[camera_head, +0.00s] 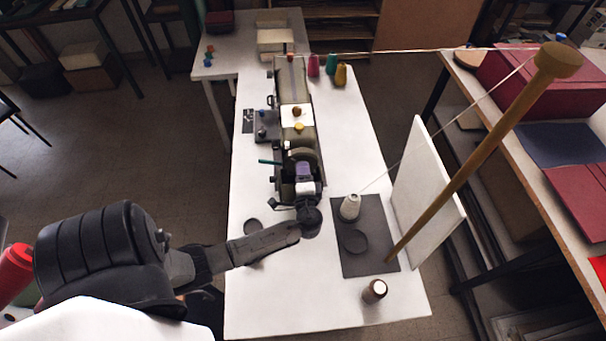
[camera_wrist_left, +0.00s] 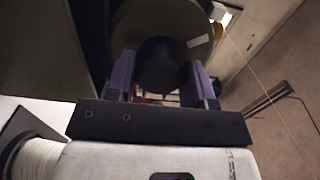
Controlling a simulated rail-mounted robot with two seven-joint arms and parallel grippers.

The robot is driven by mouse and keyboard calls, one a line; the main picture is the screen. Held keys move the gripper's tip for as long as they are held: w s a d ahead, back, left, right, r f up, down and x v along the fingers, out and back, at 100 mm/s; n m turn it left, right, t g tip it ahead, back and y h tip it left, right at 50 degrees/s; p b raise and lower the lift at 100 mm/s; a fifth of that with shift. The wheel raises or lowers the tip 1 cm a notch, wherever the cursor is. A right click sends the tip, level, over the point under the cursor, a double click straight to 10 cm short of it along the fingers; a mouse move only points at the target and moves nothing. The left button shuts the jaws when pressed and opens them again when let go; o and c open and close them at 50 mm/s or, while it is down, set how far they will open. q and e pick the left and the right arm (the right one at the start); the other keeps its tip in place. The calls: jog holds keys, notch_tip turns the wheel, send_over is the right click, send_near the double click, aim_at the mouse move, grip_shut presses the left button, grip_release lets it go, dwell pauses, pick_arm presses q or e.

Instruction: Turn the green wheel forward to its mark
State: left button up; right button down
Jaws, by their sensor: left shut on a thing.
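The green wheel (camera_wrist_left: 192,22) is a dull olive disc with a small white label near its rim, seen large in the left wrist view. A dark round hub (camera_wrist_left: 160,62) stands out from its middle. In the head view the wheel (camera_head: 301,154) is at the near end of the olive sewing machine (camera_head: 292,85), mostly hidden by my gripper. My left gripper (camera_head: 304,167) has purple fingers, one on each side of the hub. The fingers (camera_wrist_left: 160,80) are shut on it in the left wrist view. I cannot make out the mark. My right gripper is not in view.
The machine stands on a white table (camera_head: 255,310). To the right are a white thread cone (camera_head: 350,206) on a dark mat (camera_head: 375,220), a leaning wooden post (camera_head: 475,145) and a white board (camera_head: 432,190). A brown spool (camera_head: 374,291) stands nearer. The front left tabletop is clear.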

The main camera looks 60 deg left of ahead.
pick_arm(q)
jog(key=o, duration=0.9)
jog(key=shift+b+v, duration=0.7)
jog(key=shift+v, duration=6.25)
jog(key=shift+a, duration=0.1)
